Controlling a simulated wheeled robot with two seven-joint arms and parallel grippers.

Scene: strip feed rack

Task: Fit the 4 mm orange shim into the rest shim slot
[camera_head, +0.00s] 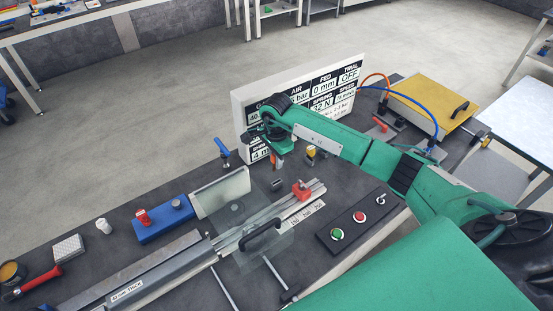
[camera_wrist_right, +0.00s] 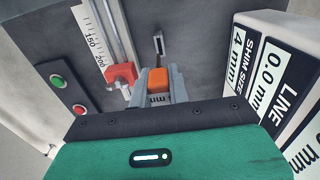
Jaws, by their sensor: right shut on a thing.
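My right gripper (camera_head: 274,148) hangs above the dark bench near the display board in the head view. In the right wrist view its grey fingers are shut on the orange shim (camera_wrist_right: 158,80). Part of an "mm" marking shows below the orange face. In the head view only a small orange bit shows under the gripper. A small grey fitting with a dark slot (camera_wrist_right: 158,45) lies ahead of the fingertips in the wrist view, apart from the shim. I cannot tell for certain that it is the rest shim slot. My left gripper is not in view.
A display board (camera_head: 300,92) stands behind the gripper and reads shim size 4 mm. A red clamp (camera_head: 301,189) sits on a rail with a scale. A control panel (camera_head: 357,222) has green and red buttons. A clear guard with a black handle (camera_head: 260,237) stands in front.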

